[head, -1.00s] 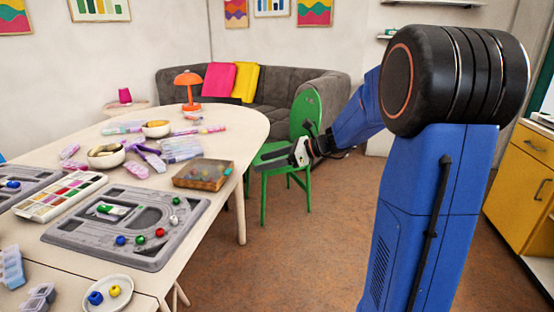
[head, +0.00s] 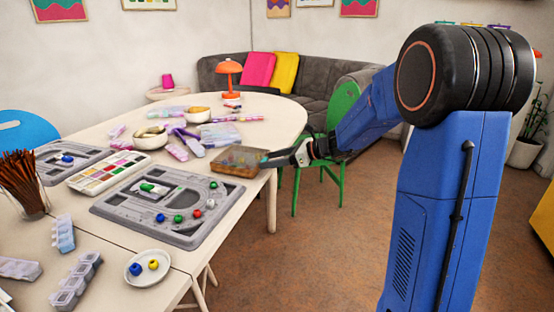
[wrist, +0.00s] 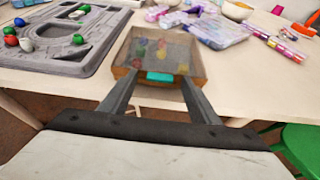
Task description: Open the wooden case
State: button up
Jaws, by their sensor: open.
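The wooden case (head: 238,163) sits at the right edge of the table, its clear lid shut. In the wrist view the case (wrist: 122,73) lies straight ahead, with coloured beads showing through the lid and a teal latch (wrist: 160,77) on its near side. My gripper (head: 268,160) is at the case's right side in the head view. In the wrist view its two fingers (wrist: 154,88) are spread on either side of the latch, with nothing held. I cannot tell whether the fingertips touch the case.
A grey bead board (head: 168,236) with several beads lies left of the case, and it also shows in the wrist view (wrist: 62,62). Pens and packets (wrist: 287,50) lie beyond. A green chair (head: 342,105) stands right of the table. Bare tabletop lies right of the case.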

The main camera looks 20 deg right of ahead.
jog(key=c, duration=1.2)
jog(key=shift+w+a+r+g+h, duration=0.2)
jog(key=shift+r+g+h, duration=0.25)
jog(key=shift+r, duration=0.55)
jog(key=shift+w+a+r+g+h, duration=0.2)
jog(key=shift+r+h, duration=0.35)
jog(key=shift+r, duration=0.4)
jog(key=shift+s, duration=0.15)
jog(key=shift+w+a+r+g+h, duration=0.2)
jog(key=shift+r+g+h, duration=0.1)
jog(key=shift+r, duration=0.3)
jog(key=shift+w+a+r+g+h, duration=0.1)
jog(key=shift+a+r+g+h, duration=0.15)
jog(key=shift+r, duration=0.4)
jog(key=shift+w+a+r+g+h, duration=0.1)
jog(key=shift+w+r+g+h, duration=0.1)
jog(key=shift+r+h, duration=0.3)
jog(key=shift+r, duration=0.15)
